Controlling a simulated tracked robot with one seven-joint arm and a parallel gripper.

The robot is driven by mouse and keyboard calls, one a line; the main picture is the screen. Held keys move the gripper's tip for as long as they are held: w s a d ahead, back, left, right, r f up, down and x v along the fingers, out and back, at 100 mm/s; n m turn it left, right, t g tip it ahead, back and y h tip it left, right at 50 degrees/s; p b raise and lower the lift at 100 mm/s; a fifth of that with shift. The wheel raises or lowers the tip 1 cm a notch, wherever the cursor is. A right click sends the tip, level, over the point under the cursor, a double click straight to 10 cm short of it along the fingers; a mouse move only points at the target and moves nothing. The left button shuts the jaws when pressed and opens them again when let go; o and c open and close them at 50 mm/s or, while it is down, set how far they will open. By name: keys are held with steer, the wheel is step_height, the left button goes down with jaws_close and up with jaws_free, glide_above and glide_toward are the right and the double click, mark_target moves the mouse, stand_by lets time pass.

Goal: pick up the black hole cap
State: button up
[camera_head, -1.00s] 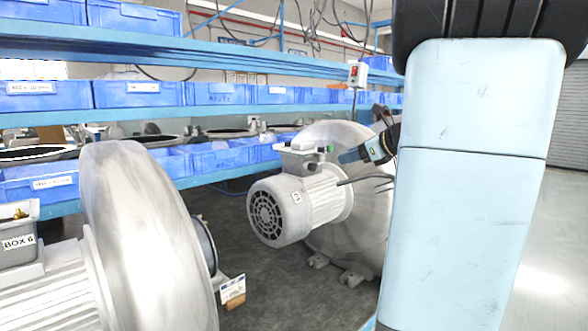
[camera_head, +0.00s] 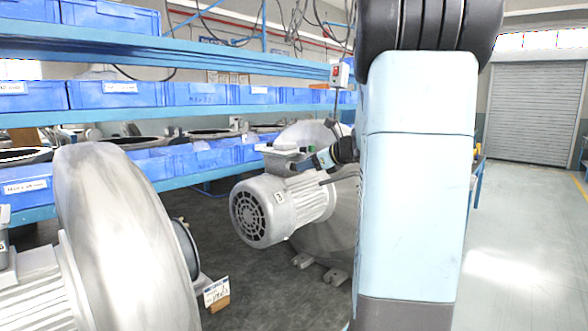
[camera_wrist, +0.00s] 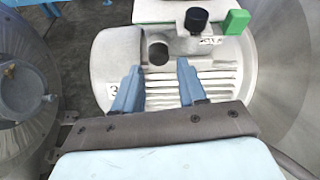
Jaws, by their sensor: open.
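A black knob-like piece (camera_wrist: 196,20), which looks like the black hole cap, stands at the edge of the motor's terminal box (camera_wrist: 175,12) in the wrist view. A green block (camera_wrist: 237,22) sits to its right. A dark round opening (camera_wrist: 157,50) shows in the motor below and left of it. My gripper (camera_wrist: 159,68) is open and empty. Its blue fingers lie over the ribbed motor, apart from the cap in the picture. In the head view my gripper (camera_head: 323,160) is beside the terminal box of motor 3 (camera_head: 285,205); the cap is too small to make out there.
A large grey blower (camera_head: 120,225) stands at the front left. Blue shelves with blue bins (camera_head: 115,94) run behind. A small tag (camera_head: 216,291) stands beside the near blower. Open floor (camera_head: 525,230) lies at the right, before a roller door (camera_head: 533,107).

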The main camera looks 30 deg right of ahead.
mark_target(293, 167)
steer(key=x, duration=0.3)
steer(key=shift+w+a+f, duration=0.1)
steer(key=shift+w+f, duration=0.05)
steer(key=shift+f, duration=0.1)
steer(key=shift+c, duration=0.2)
jaws_close()
